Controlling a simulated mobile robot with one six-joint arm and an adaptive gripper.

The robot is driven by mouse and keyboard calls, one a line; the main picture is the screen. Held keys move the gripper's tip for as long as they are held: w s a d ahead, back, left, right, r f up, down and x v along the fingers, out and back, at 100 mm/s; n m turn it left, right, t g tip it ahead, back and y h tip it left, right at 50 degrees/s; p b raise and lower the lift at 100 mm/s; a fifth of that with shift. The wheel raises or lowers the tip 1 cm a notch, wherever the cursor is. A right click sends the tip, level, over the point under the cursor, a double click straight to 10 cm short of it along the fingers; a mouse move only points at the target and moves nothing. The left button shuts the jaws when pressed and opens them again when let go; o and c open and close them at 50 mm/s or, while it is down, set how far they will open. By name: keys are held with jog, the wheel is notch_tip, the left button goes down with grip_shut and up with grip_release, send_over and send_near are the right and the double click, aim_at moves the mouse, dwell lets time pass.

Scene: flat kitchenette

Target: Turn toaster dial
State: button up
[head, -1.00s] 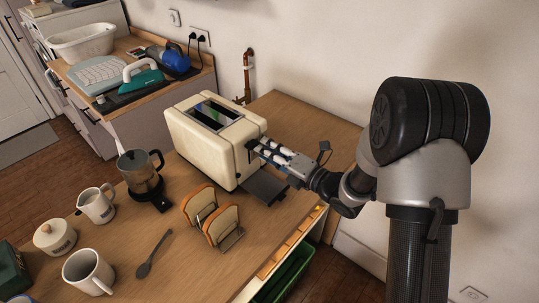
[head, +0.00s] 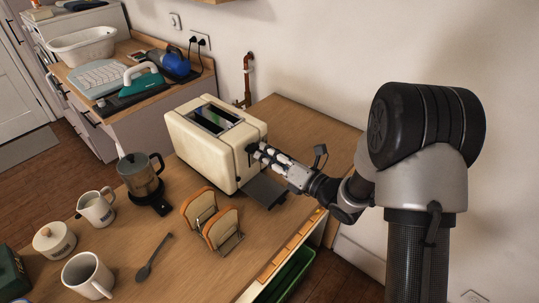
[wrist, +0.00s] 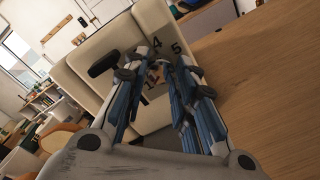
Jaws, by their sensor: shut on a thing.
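The cream toaster (head: 205,150) stands on the wooden counter, its end panel facing my gripper (head: 262,153). In the wrist view the toaster panel (wrist: 150,115) shows printed numbers around the dial (wrist: 158,73), which is mostly hidden between the fingertips. My gripper (wrist: 163,83) is shut on the dial at the panel, with the fingers to either side of it. The dark lever (wrist: 103,66) sticks out to the left of the fingers in the wrist view.
A dark tray (head: 264,191) juts out low from the toaster, below my gripper. The counter right of the toaster (head: 300,125) is bare.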

jog(key=o, duration=1.1)
jog(key=shift+c, duration=0.2)
jog(key=shift+d, duration=0.1)
jog(key=v, duration=1.1)
jog(key=shift+s+d, duration=0.25)
jog(key=shift+d, duration=0.05)
jog(key=shift+w, duration=0.1)
